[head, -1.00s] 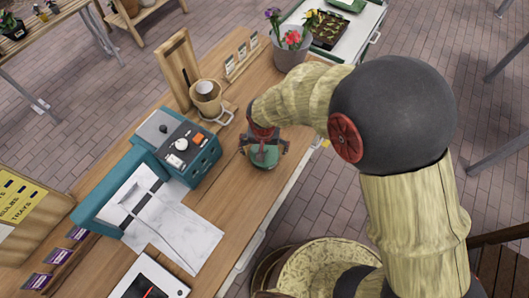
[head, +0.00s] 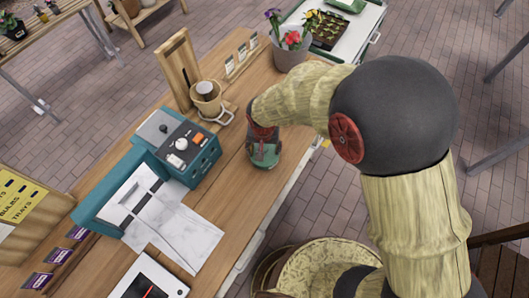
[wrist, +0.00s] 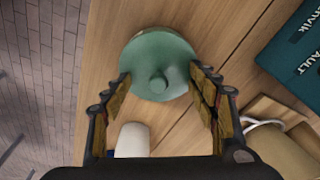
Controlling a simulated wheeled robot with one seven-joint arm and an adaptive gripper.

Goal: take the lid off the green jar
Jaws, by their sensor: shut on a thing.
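The green jar (head: 264,161) stands upright on the wooden counter (head: 232,180), mostly covered by my gripper in the head view. My gripper (wrist: 159,74) points down over the jar, with a fingertip at each side of the lid. The lid appears seated on the jar. The jar's body is hidden below the lid in the wrist view.
A teal machine (head: 185,143) and papers (head: 180,232) lie left of the jar. A tan cup on a stand (head: 207,97) is behind it. A grey flower pot (head: 290,49) is at the counter's far end. A white object (wrist: 132,140) shows beside the jar in the wrist view.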

